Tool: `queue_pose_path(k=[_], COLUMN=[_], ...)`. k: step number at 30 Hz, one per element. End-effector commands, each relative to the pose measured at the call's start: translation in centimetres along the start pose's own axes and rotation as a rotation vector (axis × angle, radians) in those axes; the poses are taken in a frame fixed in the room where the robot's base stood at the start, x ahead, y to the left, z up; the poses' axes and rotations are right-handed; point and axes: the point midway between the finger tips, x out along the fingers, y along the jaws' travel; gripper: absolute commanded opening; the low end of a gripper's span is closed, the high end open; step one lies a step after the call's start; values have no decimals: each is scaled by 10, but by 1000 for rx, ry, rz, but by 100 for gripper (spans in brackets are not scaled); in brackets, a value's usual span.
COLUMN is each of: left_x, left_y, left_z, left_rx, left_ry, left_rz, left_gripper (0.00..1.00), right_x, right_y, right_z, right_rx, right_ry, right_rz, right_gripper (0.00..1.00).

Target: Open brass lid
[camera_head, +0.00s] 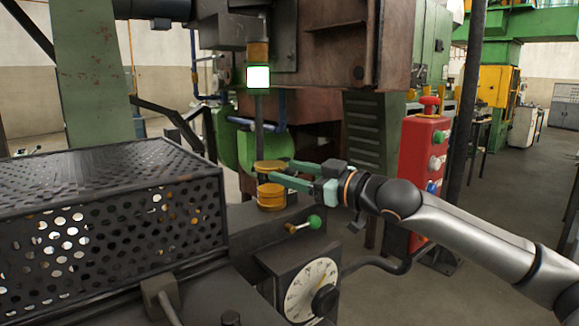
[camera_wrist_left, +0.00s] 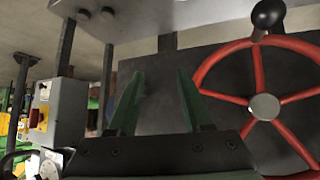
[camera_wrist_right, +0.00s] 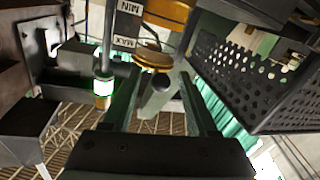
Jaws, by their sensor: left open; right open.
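Two brass round pieces stand one above the other on the dark machine bed: an upper disc, apparently the brass lid (camera_head: 268,166), and a ribbed brass cup (camera_head: 271,193) below it. In the right wrist view a brass disc (camera_wrist_right: 155,57) lies just beyond and between the fingertips. My right gripper (camera_head: 281,171) is open, its green fingers reaching from the right to the brass pieces. Whether a finger touches them I cannot tell. My left gripper (camera_wrist_left: 160,75) is open and empty, and shows only in its own wrist view.
A perforated black guard (camera_head: 110,225) fills the left. A green-knobbed lever (camera_head: 314,222) and a dial (camera_head: 308,288) sit below the brass pieces. A red control box (camera_head: 422,165) stands to the right. A red handwheel (camera_wrist_left: 263,107) is beside my left gripper.

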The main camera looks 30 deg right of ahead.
Motion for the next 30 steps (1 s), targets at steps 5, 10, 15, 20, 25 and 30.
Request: queue_pose_path(k=[5,10,15,20,25,30], left_x=[-1,0,0,0,0,-1], left_y=[1,1,1,1,1,1], left_z=[-5,-7,-7,-7,-7,-4], left_rx=[1,2,3,3,3,2], left_ry=[8,12,13,12,12,7], left_rz=[2,2,2,2,2,3], left_gripper=[50,50,50,50,50,50], right_x=[5,5,5,5,5,5], right_y=[0,-1,-1,-1,-1,-1], right_z=[0,0,0,0,0,0], right_rx=[-1,-2,-1,-1,-1,-1], right_ry=[-1,-1,-1,-1,-1,-1], right_rz=[-1,-1,-1,-1,-1,-2], right_gripper=[59,59,49,31,12,0])
